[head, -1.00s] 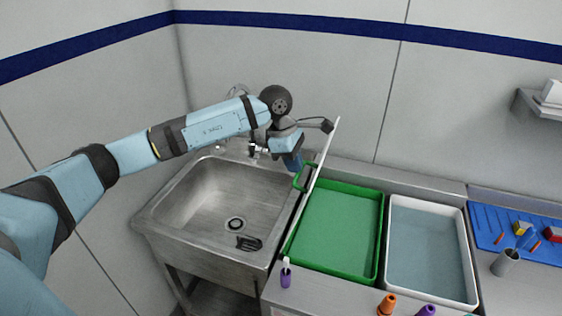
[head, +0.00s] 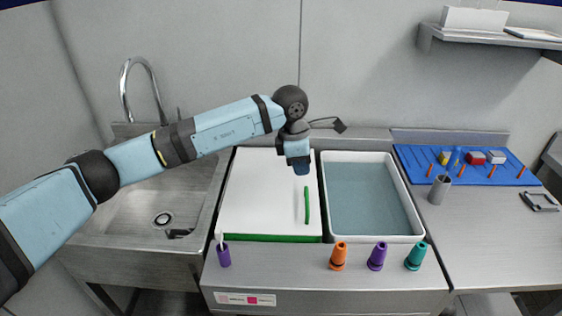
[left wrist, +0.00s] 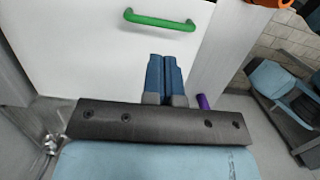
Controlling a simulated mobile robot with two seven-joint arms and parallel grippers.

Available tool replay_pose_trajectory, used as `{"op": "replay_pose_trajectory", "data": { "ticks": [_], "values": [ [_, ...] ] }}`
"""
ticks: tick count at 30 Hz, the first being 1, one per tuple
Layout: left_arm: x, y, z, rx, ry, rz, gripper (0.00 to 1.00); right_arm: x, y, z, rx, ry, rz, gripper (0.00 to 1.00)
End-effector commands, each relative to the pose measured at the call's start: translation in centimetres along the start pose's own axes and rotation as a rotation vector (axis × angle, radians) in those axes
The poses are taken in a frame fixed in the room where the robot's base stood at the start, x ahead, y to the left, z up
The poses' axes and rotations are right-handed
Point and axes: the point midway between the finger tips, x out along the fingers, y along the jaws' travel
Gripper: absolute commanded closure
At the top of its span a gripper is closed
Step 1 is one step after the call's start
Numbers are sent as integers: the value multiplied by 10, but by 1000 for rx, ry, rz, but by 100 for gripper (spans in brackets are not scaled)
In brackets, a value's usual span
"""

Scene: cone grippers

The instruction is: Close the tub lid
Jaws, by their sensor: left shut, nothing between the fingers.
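The tub lid (head: 262,200) is a white panel that lies flat over the green tub (head: 270,238) in the head view. Only the tub's green front edge shows below it. A green handle (head: 307,205) is on the lid's right side; it also shows in the left wrist view (left wrist: 160,20) above the fingers. My left gripper (head: 302,168) is over the lid's right part, behind the handle. Its two blue fingers (left wrist: 165,76) are together and empty. I cannot tell whether they touch the lid. My right gripper is not in view.
A grey-blue tub with a white rim (head: 322,190) stands right of the lid. Orange (head: 339,257), purple (head: 377,257) and teal (head: 415,256) cones stand along the front. Another purple cone (head: 223,257) stands front left. The sink (head: 150,205) is on the left, a blue mat (head: 410,165) on the right.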

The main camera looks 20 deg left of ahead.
Motion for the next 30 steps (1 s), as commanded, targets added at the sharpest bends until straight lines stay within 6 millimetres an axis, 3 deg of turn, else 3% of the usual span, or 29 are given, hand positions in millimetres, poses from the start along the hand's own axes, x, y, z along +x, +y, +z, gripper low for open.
{"op": "replay_pose_trajectory", "data": {
  "ticks": [1, 6, 12, 21, 30],
  "values": [
    [16, 0, 7, 6, 46, 3, 100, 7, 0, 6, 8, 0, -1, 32],
    [48, 0, 15, 2, 107, 0, 100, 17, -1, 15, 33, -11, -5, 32],
    [75, 0, 21, 3, 105, 0, 100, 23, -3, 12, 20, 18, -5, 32],
    [93, 0, 22, 2, 105, 0, 100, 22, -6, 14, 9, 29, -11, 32],
    [96, -1, 21, 1, 108, -2, 100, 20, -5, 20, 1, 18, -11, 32]
  ]
}}
